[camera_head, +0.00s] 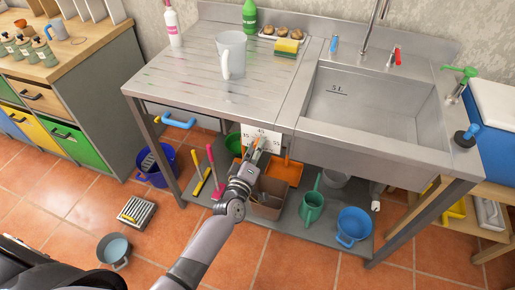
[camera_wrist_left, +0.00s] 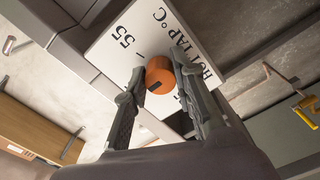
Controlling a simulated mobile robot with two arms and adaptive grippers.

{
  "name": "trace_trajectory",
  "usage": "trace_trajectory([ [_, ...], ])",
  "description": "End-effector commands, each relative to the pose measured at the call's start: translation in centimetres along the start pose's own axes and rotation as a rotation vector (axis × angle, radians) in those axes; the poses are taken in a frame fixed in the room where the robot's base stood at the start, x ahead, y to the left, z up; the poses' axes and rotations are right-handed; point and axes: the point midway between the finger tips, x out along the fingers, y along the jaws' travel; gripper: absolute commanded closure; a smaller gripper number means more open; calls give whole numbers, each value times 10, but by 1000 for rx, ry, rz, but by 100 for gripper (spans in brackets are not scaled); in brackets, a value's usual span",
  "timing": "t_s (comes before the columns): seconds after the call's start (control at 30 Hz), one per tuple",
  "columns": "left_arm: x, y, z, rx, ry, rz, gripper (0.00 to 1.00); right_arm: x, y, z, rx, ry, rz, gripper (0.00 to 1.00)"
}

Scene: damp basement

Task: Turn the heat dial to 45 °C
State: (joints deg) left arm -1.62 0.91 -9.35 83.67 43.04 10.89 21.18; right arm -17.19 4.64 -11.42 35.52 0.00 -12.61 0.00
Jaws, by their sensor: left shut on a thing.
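The heat dial is an orange round knob (camera_wrist_left: 160,75) on a white plate (camera_wrist_left: 110,47). The plate is marked "HOT TAP °C", and "55" with a tick beside it shows in the left wrist view. A dark mark on the knob points to the lower left there, away from the 55. In the head view the plate (camera_head: 248,132) hangs at the counter's front edge, with small numbers around the dial. My left gripper (camera_wrist_left: 159,67) is shut on the knob, one finger on each side. In the head view the gripper (camera_head: 257,148) hides most of the dial. My right gripper is not in view.
The steel counter (camera_head: 170,75) holds a pitcher (camera_head: 232,52) and a sponge (camera_head: 287,47), with a sink (camera_head: 375,105) to the right. Buckets and a green watering can (camera_head: 312,206) stand on the lower shelf. A blue handle (camera_head: 178,122) juts out at the counter's front left.

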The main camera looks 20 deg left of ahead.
Motion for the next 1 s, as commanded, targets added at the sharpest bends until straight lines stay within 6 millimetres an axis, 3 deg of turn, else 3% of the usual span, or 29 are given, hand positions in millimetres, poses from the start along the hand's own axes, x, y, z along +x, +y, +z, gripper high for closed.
trace_trajectory([
  [0.2,0,-1,0,0,-1,-2,100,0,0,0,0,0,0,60],
  [0.23,0,-1,0,1,-1,-2,75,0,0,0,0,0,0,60],
  [0.53,0,-1,0,1,0,-1,55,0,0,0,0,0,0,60],
  [0.83,-1,0,0,1,0,-1,55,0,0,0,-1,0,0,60],
  [1.0,-19,-2,1,0,-1,-3,55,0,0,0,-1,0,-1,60],
])
